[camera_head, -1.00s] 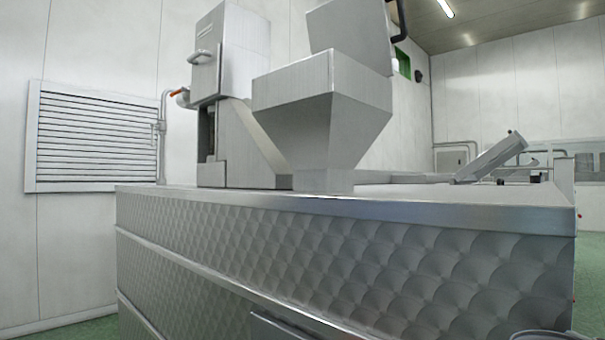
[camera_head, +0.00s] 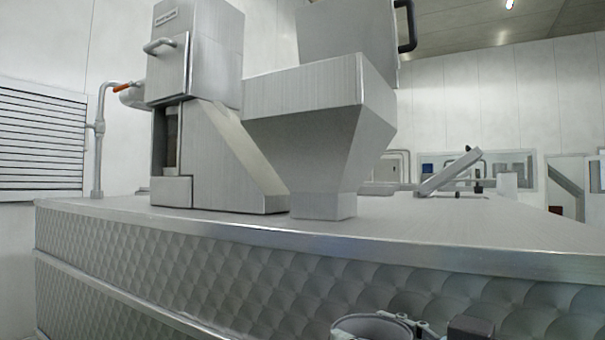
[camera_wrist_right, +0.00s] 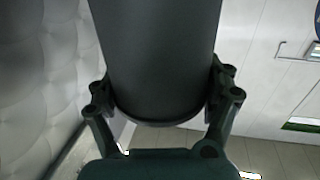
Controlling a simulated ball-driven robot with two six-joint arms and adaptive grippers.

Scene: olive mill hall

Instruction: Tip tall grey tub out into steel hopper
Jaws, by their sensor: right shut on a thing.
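The steel hopper (camera_head: 318,130) stands on the long steel machine in the middle of the head view. It has a square top, sloping sides and a narrow foot; its inside is hidden from this low angle. The tall grey tub (camera_wrist_right: 155,60) fills the upper middle of the right wrist view as a dark, smooth cylinder. My right gripper (camera_wrist_right: 160,88) is shut on it, one finger on each side. A round grey rim, apparently the tub (camera_head: 343,326), shows at the bottom edge of the head view, below and in front of the hopper. Its contents cannot be seen. My left gripper is out of view.
The machine's top (camera_head: 420,230) and its patterned front wall (camera_head: 210,275) stretch across the head view. A steel cabinet (camera_head: 195,60) with a handle stands left of the hopper. A steel panel (camera_head: 345,30) with a black handle (camera_head: 406,25) rises behind it. Air above the machine's front edge is clear.

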